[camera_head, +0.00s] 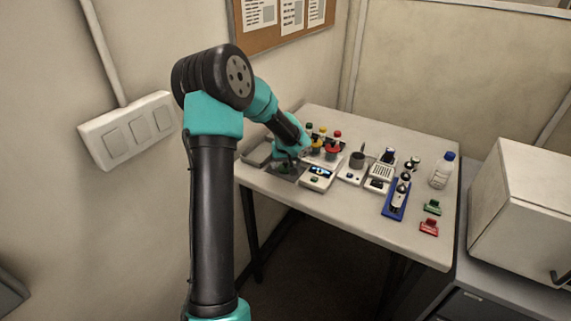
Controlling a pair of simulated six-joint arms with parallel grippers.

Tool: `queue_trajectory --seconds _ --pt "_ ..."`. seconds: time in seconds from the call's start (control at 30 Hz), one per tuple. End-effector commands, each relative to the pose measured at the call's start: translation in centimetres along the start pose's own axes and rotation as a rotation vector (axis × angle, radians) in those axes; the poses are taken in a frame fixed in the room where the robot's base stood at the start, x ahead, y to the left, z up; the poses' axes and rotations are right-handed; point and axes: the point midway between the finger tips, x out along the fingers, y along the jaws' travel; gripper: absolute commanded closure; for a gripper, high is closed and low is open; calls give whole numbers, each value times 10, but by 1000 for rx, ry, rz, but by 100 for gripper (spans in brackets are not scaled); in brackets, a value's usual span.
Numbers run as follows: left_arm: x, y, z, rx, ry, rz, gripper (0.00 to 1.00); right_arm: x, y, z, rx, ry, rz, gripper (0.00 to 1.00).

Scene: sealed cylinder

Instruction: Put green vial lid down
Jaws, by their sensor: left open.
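My left gripper (289,162) is open, low over the left part of the table, at a dark square tray (286,174). A small dark green spot shows right at the fingertips; it is too small to tell whether it is the green vial lid. My right gripper is not in view.
The table's front strip is clear. A white cabinet stands right.

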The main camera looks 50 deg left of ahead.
Motion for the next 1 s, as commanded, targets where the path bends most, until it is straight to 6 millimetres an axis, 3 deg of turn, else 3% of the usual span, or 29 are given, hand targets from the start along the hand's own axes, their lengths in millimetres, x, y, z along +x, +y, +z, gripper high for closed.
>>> queue_trajectory --seconds 0.6,0.8,1.0 --pt "-101 0 -1 0 4 2 18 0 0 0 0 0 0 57" --pt "-117 0 0 0 2 1 18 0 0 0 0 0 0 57" --pt "-118 0 0 0 1 1 18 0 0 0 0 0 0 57"
